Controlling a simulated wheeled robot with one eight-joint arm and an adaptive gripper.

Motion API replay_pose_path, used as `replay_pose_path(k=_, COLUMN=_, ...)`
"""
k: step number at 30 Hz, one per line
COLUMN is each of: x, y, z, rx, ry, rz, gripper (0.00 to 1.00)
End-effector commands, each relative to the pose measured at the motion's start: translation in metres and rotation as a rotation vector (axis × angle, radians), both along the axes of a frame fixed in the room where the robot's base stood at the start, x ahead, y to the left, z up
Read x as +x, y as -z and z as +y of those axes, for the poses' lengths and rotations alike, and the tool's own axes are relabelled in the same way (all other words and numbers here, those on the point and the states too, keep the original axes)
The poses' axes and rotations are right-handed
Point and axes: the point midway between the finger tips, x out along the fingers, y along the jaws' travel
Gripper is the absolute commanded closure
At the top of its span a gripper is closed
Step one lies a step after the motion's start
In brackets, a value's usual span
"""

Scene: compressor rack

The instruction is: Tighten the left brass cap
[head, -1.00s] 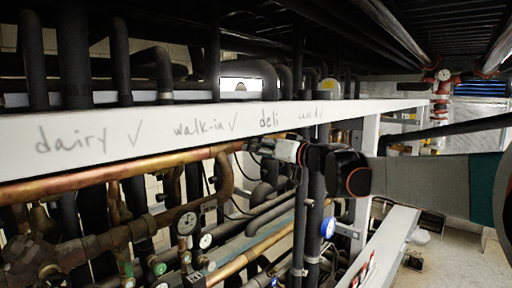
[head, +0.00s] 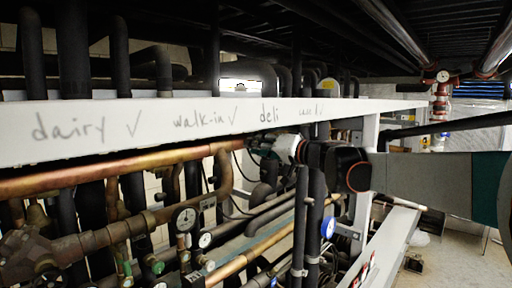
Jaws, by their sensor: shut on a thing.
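My gripper (head: 262,148) reaches in from the right, just under the white beam below the word "deli". Its fingers are dark and small in the head view. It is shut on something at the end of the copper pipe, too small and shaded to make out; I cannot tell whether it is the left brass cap. Brass-coloured fittings (head: 38,214) show at the lower left, apart from my gripper. I cannot pick out the left brass cap with certainty.
The white beam (head: 200,118) with handwritten labels runs close above my gripper. A copper pipe (head: 110,168), a pressure gauge (head: 186,218) and black insulated pipes (head: 302,215) crowd the space below and beside it. Open floor (head: 455,245) lies at the lower right.

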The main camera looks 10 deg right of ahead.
Motion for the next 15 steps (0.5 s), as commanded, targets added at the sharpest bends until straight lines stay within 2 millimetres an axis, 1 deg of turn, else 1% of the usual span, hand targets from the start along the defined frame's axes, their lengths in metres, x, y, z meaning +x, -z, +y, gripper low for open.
replay_pose_path(k=3, x=-0.0001, y=-0.0001, z=-0.0003, rx=0.0, ry=0.0, rz=0.0, gripper=1.0)
replay_pose_path(k=4, x=-0.0001, y=-0.0001, z=-0.0003, rx=0.0, ry=0.0, rz=0.0, gripper=0.75)
replay_pose_path(k=5, x=-0.0001, y=-0.0001, z=-0.0003, rx=-0.001, ry=0.0, rz=-0.001, gripper=0.68)
replay_pose_path(k=6, x=0.0001, y=0.0, z=-0.0003, rx=-0.001, ry=0.0, rz=-0.001, gripper=0.59)
replay_pose_path(k=7, x=0.0001, y=0.0, z=-0.0003, rx=-0.001, ry=0.0, rz=-0.001, gripper=0.56)
replay_pose_path(k=15, x=0.0, y=0.0, z=-0.0002, rx=-0.002, ry=0.0, rz=-0.001, gripper=0.56)
